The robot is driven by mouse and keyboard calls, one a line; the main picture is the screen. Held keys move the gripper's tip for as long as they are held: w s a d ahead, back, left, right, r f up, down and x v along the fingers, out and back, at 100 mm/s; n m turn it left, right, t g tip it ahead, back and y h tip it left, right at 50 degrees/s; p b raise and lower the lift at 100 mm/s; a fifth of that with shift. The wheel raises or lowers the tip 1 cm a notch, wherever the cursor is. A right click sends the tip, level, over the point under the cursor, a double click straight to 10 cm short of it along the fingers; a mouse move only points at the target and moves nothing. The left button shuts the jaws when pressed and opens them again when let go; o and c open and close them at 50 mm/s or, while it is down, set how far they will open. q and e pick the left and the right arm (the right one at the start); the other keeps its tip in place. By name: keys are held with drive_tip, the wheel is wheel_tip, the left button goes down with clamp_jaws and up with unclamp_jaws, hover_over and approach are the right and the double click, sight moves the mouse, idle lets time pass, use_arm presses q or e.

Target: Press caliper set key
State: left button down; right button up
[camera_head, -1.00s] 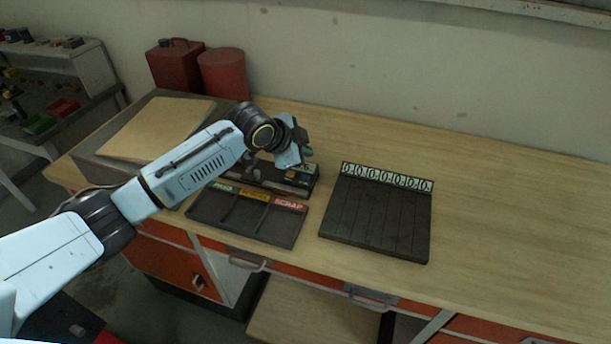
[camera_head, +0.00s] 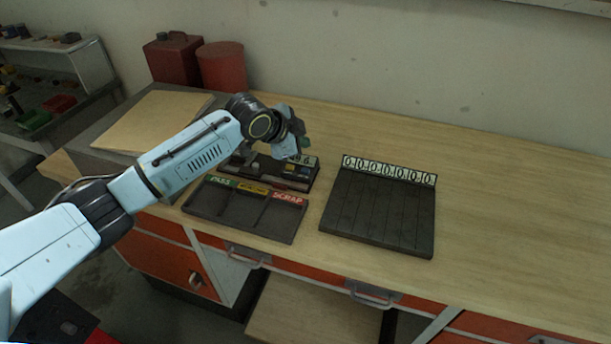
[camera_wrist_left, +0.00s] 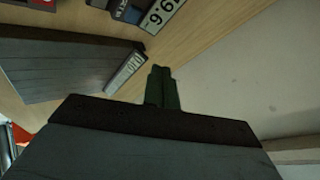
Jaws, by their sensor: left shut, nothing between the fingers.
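The caliper sits in a dark stand (camera_head: 270,172) on the bench, partly hidden behind my left wrist. Its pale number display (camera_head: 305,160) shows at the stand's back right, and the display also shows in the left wrist view (camera_wrist_left: 160,15). I cannot make out the set key. My left gripper (camera_head: 303,143) is above and behind the stand, close to the display. In the left wrist view its green fingers (camera_wrist_left: 162,85) are together and empty, with bench and wall beyond them. My right gripper is out of view.
A dark sorting tray (camera_head: 232,205) with green, yellow and red labels lies in front of the stand. A black grooved board (camera_head: 375,215) with a row of number tags is to the right. Red cans (camera_head: 175,60) stand behind. The right bench top is clear.

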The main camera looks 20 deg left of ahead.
use_arm(q)
drive_tip(key=b, duration=0.3)
hover_over(306, 171)
drive_tip(key=f, duration=0.3)
drive_tip(key=a+f, duration=0.1)
drive_tip(key=shift+s+f, duration=0.25)
drive_tip(key=shift+s, duration=0.05)
drive_tip(key=shift+f+b, duration=0.45)
drive_tip(key=shift+f, duration=0.25)
drive_tip(key=shift+f, duration=0.2)
idle(0.7)
drive_tip(key=shift+f, duration=0.2)
drive_tip(key=shift+f, duration=0.55)
idle(0.6)
drive_tip(key=shift+r, duration=0.1)
drive_tip(key=shift+r+p, duration=0.85)
drive_tip(key=shift+p, duration=0.15)
